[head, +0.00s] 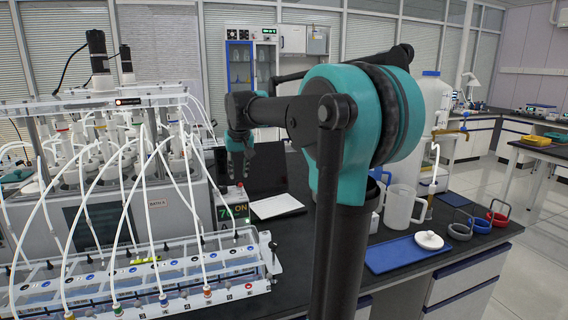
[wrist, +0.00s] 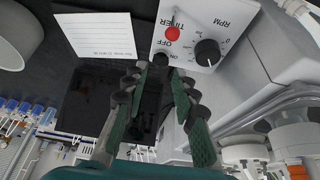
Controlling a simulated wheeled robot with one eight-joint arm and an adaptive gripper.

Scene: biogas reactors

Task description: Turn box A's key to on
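Box A's control panel (wrist: 192,28) is white in the wrist view, marked RPM, TIMER, OFF and ON. It carries a red-tipped lever (wrist: 173,36) and a round black knob (wrist: 207,52). My gripper (wrist: 160,72) points at the panel's lower left edge, by the ON mark, with a gap between its fingertips. A small dark shape lies between the tips; I cannot tell whether it is the key or touches the fingers.
A tube rack (head: 140,275) with several white tubes stands at the left, before the reactor unit.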

